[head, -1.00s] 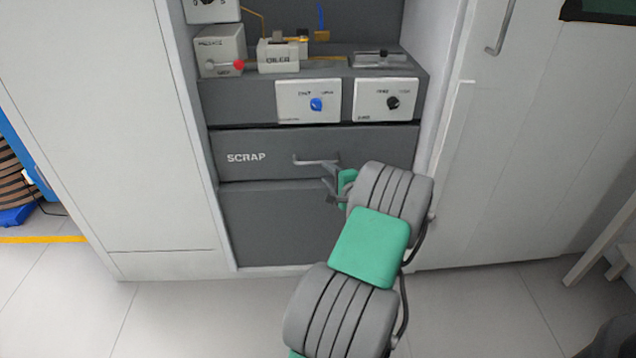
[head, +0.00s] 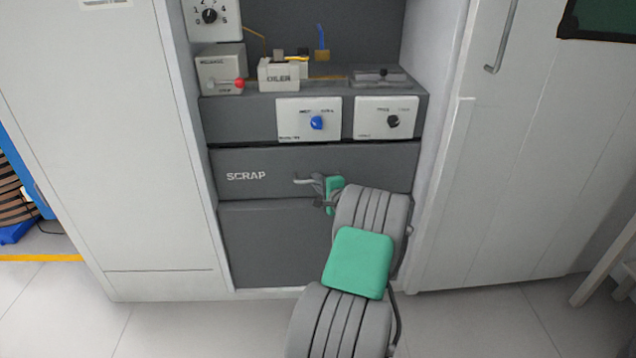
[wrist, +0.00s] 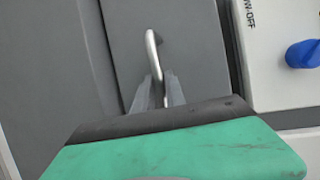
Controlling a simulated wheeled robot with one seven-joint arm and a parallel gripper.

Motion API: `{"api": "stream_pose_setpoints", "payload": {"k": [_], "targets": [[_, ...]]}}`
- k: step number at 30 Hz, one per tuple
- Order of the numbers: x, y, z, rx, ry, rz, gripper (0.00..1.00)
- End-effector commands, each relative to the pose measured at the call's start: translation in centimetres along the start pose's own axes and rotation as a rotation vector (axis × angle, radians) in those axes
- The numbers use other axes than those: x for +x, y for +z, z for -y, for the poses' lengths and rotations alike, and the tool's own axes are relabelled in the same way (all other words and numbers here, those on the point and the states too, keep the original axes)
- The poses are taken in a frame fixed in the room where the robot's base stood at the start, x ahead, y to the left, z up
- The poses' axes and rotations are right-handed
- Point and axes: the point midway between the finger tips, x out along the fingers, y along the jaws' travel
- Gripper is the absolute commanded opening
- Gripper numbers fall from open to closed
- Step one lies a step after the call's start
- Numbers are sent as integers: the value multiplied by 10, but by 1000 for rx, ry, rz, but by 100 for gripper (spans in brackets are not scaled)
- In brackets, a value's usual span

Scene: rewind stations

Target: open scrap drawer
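The scrap drawer (head: 260,158) is a dark grey front with white SCRAP lettering, and it looks flush with the cabinet. Its silver bar handle (head: 302,181) also shows in the wrist view (wrist: 151,50), running toward me between my fingertips. My gripper (head: 318,192) is at the right end of the handle. In the wrist view my two fingers (wrist: 159,80) stand one on each side of the bar and look a little apart. Whether they touch the bar is hard to see. My wrist hides the right part of the drawer front.
Above the drawer is a panel with a blue knob (head: 317,123) and a black knob (head: 393,121). An oiler box (head: 279,74) and a box with a red-tipped lever (head: 221,73) stand on the ledge. White cabinet walls flank the recess. The floor in front is clear.

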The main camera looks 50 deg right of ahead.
Motion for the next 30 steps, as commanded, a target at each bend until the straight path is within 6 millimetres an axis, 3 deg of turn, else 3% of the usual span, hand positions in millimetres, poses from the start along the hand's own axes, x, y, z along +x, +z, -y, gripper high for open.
{"api": "stream_pose_setpoints", "payload": {"k": [5, 30], "targets": [[0, 0, 0, 0, 0, 0, 0], [0, 0, 0, 0, 1, 1, 0]]}}
